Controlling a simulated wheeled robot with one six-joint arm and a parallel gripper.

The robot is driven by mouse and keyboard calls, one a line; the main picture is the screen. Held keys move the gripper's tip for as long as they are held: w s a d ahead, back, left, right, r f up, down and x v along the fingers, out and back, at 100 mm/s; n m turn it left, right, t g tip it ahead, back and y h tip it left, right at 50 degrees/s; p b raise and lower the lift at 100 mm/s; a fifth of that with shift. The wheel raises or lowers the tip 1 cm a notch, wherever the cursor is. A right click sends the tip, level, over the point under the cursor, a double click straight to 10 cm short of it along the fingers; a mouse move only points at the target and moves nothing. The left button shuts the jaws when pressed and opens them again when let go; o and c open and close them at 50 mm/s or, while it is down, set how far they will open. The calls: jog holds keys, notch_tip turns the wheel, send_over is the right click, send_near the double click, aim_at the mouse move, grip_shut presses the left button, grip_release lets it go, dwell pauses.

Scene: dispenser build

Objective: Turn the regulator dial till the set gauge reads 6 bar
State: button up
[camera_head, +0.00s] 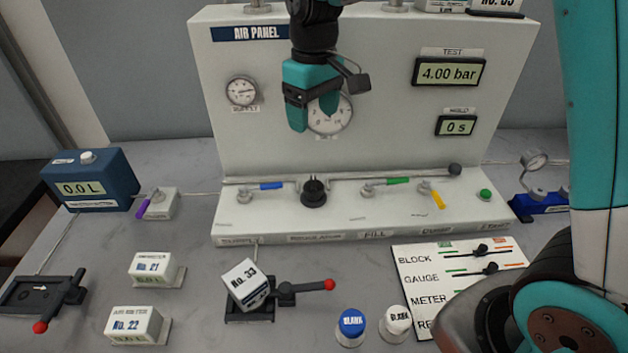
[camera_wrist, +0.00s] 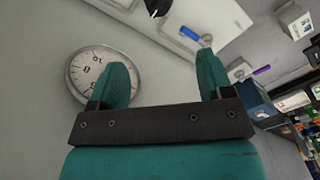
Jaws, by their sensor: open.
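The regulator dial appears to be the black knob (camera_head: 314,190) on the ledge of the air panel (camera_head: 226,50). A black part at the top edge of the wrist view may be the same knob (camera_wrist: 156,5). The large round white gauge (camera_head: 340,118), likely the set gauge, is on the panel face above the knob. My gripper partly covers it in the head view, and its reading is not legible. It also shows in the wrist view (camera_wrist: 88,76), partly behind one finger. My gripper (camera_head: 313,112) is open and empty, in front of the gauge and above the knob.
A blue-handled valve (camera_head: 265,186) is left of the knob; green (camera_head: 385,182) and yellow (camera_head: 437,198) handles are right. A small supply gauge (camera_head: 242,91) is upper left. The test display (camera_head: 449,72) reads 4.00 bar. A grey bar (camera_head: 340,175) runs behind the knob.

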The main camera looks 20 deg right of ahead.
aim_at(313, 182)
jog(key=f+p, duration=0.1)
jog(key=f, duration=0.7)
jog(key=f+p, duration=0.2)
jog(key=f, duration=0.7)
jog(key=shift+w+f, duration=0.2)
jog(key=shift+f, duration=0.1)
jog(key=c, duration=0.9)
